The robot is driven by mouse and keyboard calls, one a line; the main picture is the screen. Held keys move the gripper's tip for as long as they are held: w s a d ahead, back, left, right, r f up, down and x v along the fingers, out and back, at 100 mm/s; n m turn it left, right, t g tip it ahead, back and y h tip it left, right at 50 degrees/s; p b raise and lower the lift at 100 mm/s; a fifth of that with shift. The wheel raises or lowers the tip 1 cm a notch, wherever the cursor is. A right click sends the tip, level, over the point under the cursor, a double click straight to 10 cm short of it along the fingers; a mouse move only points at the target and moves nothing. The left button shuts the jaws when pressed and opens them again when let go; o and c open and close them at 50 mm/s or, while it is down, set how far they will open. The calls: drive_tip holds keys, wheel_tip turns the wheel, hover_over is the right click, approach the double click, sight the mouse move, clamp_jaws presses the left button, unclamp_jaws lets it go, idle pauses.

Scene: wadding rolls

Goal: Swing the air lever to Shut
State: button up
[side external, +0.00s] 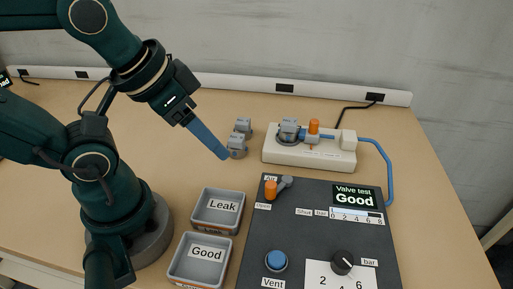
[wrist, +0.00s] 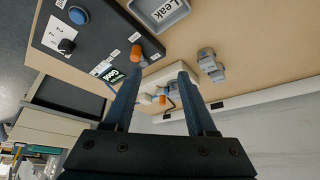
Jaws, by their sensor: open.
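The air lever (side external: 271,190) has an orange knob on a grey arm and sits at the top left of the dark test panel (side external: 312,243). Its knob points to the left, by the Open label (side external: 263,206). The Shut label (side external: 304,212) is to the right of it. In the wrist view the lever's orange knob (wrist: 137,54) shows just beyond the left fingertip. My gripper (side external: 226,156) is open and empty, with blue fingers pointing down and right, up and left of the lever and apart from it. Both fingers show in the wrist view (wrist: 157,71).
Two grey valves (side external: 237,150) stand on the table close to my fingertips. A cream fixture (side external: 330,155) holds another valve, with a blue hose to the panel. Leak (side external: 203,226) and Good (side external: 186,271) trays lie left of the panel. The display (side external: 354,196) reads Good.

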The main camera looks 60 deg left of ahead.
drive_tip(key=m+g, duration=0.5)
drive_tip(key=m, duration=0.4)
hover_over(271, 183)
drive_tip(key=f, duration=0.4)
drive_tip(key=shift+w+a, duration=0.2)
drive_tip(key=shift+s+d+f+m+g, duration=0.15)
drive_tip(key=shift+f+m+g, duration=0.15)
drive_tip(key=shift+f, duration=2.85)
drive_tip(key=shift+c, duration=0.4)
clamp_jaws()
